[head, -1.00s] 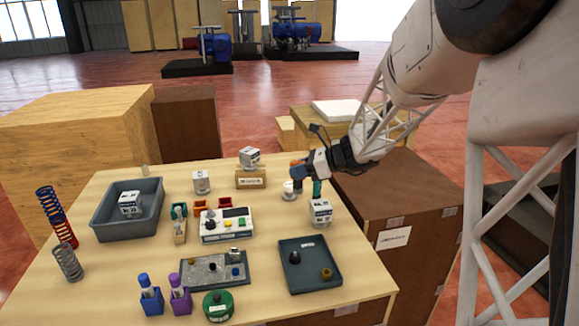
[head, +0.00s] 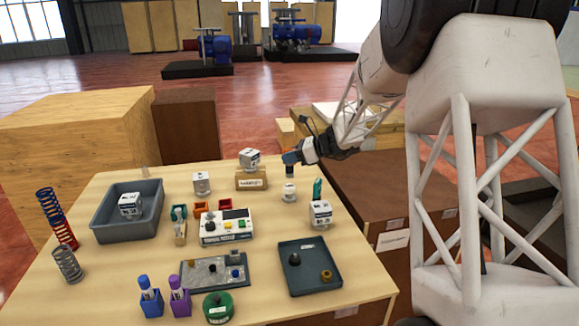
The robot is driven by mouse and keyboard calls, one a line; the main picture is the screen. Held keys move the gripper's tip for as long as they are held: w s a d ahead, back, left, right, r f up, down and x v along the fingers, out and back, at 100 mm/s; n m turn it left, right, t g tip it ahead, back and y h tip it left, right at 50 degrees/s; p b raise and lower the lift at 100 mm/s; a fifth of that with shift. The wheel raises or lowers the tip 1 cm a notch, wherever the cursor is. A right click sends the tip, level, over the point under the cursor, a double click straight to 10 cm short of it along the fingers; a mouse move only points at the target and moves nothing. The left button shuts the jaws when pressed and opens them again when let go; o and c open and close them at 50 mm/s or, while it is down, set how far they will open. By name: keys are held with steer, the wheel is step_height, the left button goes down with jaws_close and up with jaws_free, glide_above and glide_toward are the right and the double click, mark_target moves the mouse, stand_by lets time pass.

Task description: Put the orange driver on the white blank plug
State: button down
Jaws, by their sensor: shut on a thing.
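My gripper (head: 291,158) is shut on the orange driver (head: 290,171), seen in the head view at the back right of the table. Only a little orange shows at the jaws, and a dark grey end points down below them. A small white round piece (head: 289,193), which looks like the white blank plug, stands on the table almost directly below the driver. A narrow gap seems to show between the driver's lower end and the white piece. The gripper's fingers are small in the picture and partly hide the driver.
A green upright piece (head: 317,189) and a white labelled cube (head: 320,214) stand close to the right. A wooden block (head: 251,180) with a cube on it is to the left. A control box (head: 227,228) and a dark tray (head: 309,281) are nearer the front.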

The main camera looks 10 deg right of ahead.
mark_target(290, 165)
steer(key=shift+w+f, duration=0.1)
stand_by(0.3)
steer(key=shift+f, duration=1.65)
steer(key=shift+f, duration=0.15)
steer(key=c, duration=1)
jaws_free()
steer(key=shift+d+r, duration=0.15)
steer(key=shift+r, duration=0.05)
steer(key=v, duration=1.1)
steer(key=shift+d+r, duration=0.25)
steer(key=shift+d, duration=0.05)
